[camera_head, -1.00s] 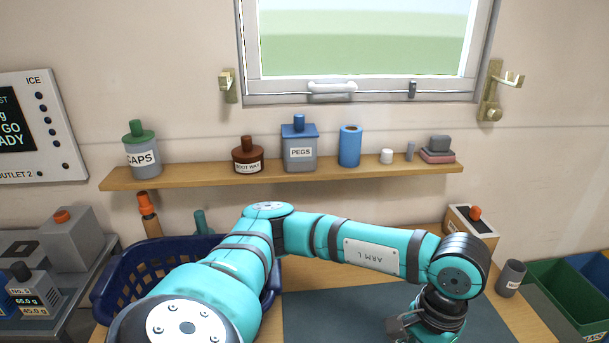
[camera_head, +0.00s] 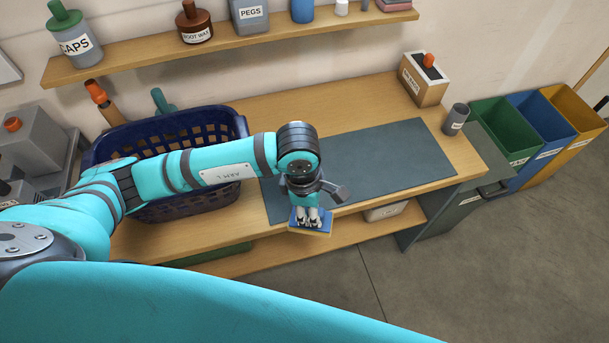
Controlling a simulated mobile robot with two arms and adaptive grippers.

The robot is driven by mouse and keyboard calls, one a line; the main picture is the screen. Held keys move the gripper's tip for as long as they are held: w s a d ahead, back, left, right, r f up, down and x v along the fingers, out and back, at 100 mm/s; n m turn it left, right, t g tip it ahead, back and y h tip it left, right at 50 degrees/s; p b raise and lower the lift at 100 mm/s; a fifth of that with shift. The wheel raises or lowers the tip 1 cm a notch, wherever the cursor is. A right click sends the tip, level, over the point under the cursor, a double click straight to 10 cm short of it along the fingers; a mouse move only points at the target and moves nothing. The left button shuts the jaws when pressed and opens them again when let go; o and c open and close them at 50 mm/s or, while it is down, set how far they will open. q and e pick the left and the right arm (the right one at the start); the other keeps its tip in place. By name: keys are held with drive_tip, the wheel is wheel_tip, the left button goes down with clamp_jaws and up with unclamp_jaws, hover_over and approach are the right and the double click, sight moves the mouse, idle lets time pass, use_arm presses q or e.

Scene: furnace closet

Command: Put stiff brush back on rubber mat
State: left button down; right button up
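The rubber mat (camera_head: 385,162) is a dark grey-green sheet lying flat on the wooden bench, bare where I can see it. My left gripper (camera_head: 310,218) points down at the mat's front edge, in front of the bench edge in the picture. Its fingers are close together on a small block with a blue top and a tan edge, which looks like the stiff brush (camera_head: 298,224). The fingers partly cover it, and its bristles are not visible. My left arm hides part of the mat's left side. My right gripper is not in view.
A dark blue basket (camera_head: 225,122) stands on the bench left of the mat. A labelled box (camera_head: 424,82) and a grey cup (camera_head: 456,119) are at the right. A lower shelf (camera_head: 240,262) holds a pale box (camera_head: 386,211). Coloured bins (camera_head: 508,130) stand farther right.

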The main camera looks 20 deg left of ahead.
use_arm(q)
drive_tip(key=n, duration=0.1)
drive_tip(key=d+n, duration=0.1)
drive_tip(key=n, duration=0.1)
drive_tip(key=d+n+p, duration=0.1)
drive_tip(key=shift+s+d+f+n+t, duration=0.25)
drive_tip(key=shift+s+f+n+t, duration=0.05)
drive_tip(key=shift+s+f, duration=0.1)
drive_tip(key=shift+w, duration=0.1)
drive_tip(key=shift+n, duration=0.3)
drive_tip(key=w+a+f+b, duration=0.1)
drive_tip(key=w+a, duration=0.1)
drive_tip(key=w, duration=0.2)
drive_tip(key=w+a+f+b, duration=0.2)
drive_tip(key=w+a, duration=0.1)
drive_tip(key=w, duration=0.2)
drive_tip(key=w+a+f+b, duration=0.2)
drive_tip(key=w+a, duration=0.1)
drive_tip(key=w, duration=0.1)
drive_tip(key=shift+w, duration=0.25)
drive_tip(key=shift+f, duration=0.15)
drive_tip(key=shift+w, duration=0.1)
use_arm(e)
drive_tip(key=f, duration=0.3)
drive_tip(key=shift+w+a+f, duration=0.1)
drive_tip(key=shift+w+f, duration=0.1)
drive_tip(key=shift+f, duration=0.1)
